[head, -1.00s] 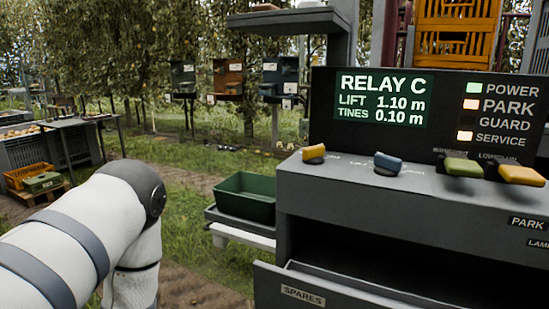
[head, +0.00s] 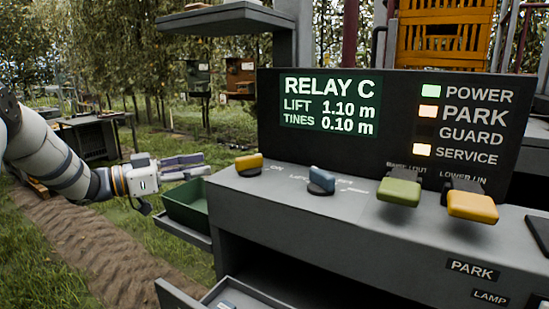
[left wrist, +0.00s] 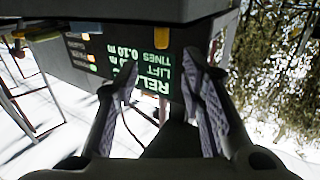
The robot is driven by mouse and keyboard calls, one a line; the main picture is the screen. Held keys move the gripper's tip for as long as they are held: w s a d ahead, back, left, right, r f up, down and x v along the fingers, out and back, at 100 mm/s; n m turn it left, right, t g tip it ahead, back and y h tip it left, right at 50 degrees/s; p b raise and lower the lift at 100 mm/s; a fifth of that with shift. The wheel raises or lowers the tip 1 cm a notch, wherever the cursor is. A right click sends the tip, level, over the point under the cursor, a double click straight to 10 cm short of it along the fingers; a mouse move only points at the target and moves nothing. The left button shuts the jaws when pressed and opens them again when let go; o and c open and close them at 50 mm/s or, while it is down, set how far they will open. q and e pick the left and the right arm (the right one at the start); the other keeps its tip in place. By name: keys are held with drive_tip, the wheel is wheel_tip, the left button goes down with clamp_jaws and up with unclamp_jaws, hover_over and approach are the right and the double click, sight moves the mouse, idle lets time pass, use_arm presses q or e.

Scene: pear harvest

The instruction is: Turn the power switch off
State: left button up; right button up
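The yellow switch (head: 249,163) is at the left end of the grey control console (head: 345,225); its label is too small to read surely, so I cannot confirm it is the power switch. The green lamp beside POWER (head: 431,91) is lit on the dark panel. My left gripper (head: 206,166) is just left of the yellow switch, apart from it, with its fingers pointing right. In the left wrist view my left gripper (left wrist: 162,62) has its fingers spread with nothing held between them. My right gripper is not in view.
A blue knob (head: 321,180), a green lever (head: 399,190) and a yellow-orange lever (head: 471,205) stand further right on the console. A green crate (head: 187,207) lies below my left gripper. An open drawer (head: 240,293) juts out below the console.

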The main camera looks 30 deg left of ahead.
sight(235, 162)
use_arm(q)
drive_tip(key=x, duration=0.3)
drive_tip(key=b+x, duration=0.1)
drive_tip(key=x, duration=0.6)
drive_tip(key=shift+w+f+b, duration=0.25)
drive_tip(key=shift+f+b, duration=0.05)
drive_tip(key=shift+b, duration=0.05)
drive_tip(key=shift+w+d+r, duration=0.15)
drive_tip(key=shift+w+d, duration=0.15)
drive_tip(key=shift+w, duration=0.1)
drive_tip(key=shift+r, duration=0.1)
clamp_jaws()
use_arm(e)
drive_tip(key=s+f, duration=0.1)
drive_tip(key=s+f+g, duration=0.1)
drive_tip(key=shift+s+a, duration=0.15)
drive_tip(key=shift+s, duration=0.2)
